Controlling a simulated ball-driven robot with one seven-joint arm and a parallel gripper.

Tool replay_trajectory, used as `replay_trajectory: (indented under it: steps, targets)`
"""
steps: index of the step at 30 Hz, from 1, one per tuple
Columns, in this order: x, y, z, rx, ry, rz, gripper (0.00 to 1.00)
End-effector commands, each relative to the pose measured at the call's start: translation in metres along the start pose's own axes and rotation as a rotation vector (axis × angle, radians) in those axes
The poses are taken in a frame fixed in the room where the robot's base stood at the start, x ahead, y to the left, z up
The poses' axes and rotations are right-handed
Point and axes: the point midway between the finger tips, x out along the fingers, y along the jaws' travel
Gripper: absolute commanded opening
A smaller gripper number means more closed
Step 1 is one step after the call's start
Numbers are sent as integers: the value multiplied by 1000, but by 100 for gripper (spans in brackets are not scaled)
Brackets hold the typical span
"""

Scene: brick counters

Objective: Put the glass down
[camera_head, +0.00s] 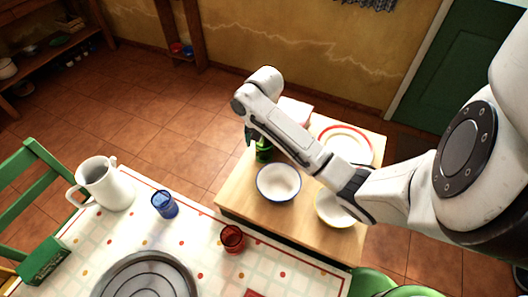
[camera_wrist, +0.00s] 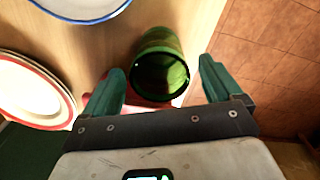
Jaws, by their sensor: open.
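A green glass (camera_wrist: 160,48) is between the two teal fingers of my gripper (camera_wrist: 162,66) in the wrist view, its dark mouth facing the camera. The fingers are spread, with a gap on each side of the glass. The glass seems to stand on the light wooden counter top (camera_head: 238,203), near an edge; its base is hidden. In the head view the glass (camera_head: 264,154) shows small and dark green at the counter's left side, with my gripper (camera_head: 254,143) over it, partly hidden by the arm.
The counter also holds a blue-rimmed bowl (camera_head: 279,184), a yellowish bowl (camera_head: 332,210), a red-rimmed plate (camera_head: 348,135) and a pale pink box (camera_head: 297,110). The tiled table nearby carries a white pitcher (camera_head: 104,184), a blue glass (camera_head: 165,205), a red glass (camera_head: 232,240) and a round metal tray (camera_head: 145,280).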

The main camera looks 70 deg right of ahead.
Motion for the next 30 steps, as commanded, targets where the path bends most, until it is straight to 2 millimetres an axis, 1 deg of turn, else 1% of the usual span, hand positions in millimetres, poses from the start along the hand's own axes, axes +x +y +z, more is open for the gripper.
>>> replay_trajectory:
  steps: [9, 13, 19, 20, 30]
  targets:
    - [38, 0, 4, 1, -2, 2, 92]
    - [45, -1, 5, 0, -1, 0, 92]
    - [46, -1, 5, 0, -1, -1, 92]
    - [46, -1, 5, 0, -1, -1, 90]
    - [45, -1, 5, -1, -1, -1, 58]
